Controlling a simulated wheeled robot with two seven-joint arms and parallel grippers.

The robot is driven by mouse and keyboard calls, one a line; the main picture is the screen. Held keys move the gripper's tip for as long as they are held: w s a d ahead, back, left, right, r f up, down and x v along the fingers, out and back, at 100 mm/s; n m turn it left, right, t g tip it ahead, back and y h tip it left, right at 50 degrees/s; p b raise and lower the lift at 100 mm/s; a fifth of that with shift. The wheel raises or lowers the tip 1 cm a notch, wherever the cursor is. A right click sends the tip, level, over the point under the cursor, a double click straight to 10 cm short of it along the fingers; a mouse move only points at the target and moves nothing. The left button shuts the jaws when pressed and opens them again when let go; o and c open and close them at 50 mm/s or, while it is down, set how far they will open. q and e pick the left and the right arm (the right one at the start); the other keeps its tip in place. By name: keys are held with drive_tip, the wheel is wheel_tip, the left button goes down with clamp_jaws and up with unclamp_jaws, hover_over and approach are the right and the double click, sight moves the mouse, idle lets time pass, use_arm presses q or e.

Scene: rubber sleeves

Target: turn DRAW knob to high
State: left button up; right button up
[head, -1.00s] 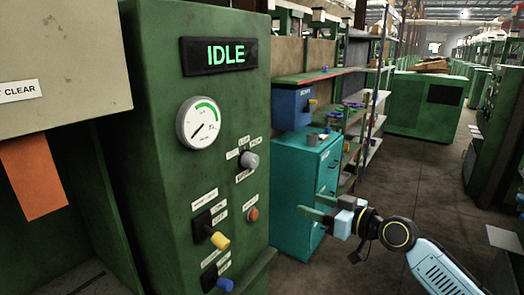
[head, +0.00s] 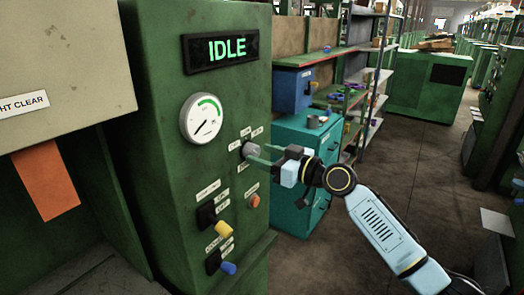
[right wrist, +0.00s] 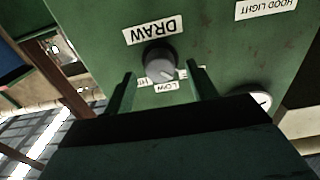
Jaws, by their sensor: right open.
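The DRAW knob (head: 250,149) is a grey round knob on the green machine panel, right of the gauge. In the right wrist view the knob (right wrist: 160,63) appears inverted, beside its DRAW label (right wrist: 151,30), with LOW and HI labels on its other side. A light mark on its rim seems to face the LOW label. My right gripper (head: 259,155) is at the panel, open, its fingers partly covering the knob in the head view. In the right wrist view my right gripper (right wrist: 160,72) has one finger either side of the knob; contact cannot be told.
A gauge (head: 202,118) and an IDLE display (head: 227,50) are on the panel. A teal cabinet (head: 300,170) stands to the right, with open floor beyond.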

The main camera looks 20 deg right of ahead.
drive_tip(key=shift+w+a, duration=0.35)
drive_tip(key=shift+w, duration=0.1)
drive_tip(key=c, duration=1)
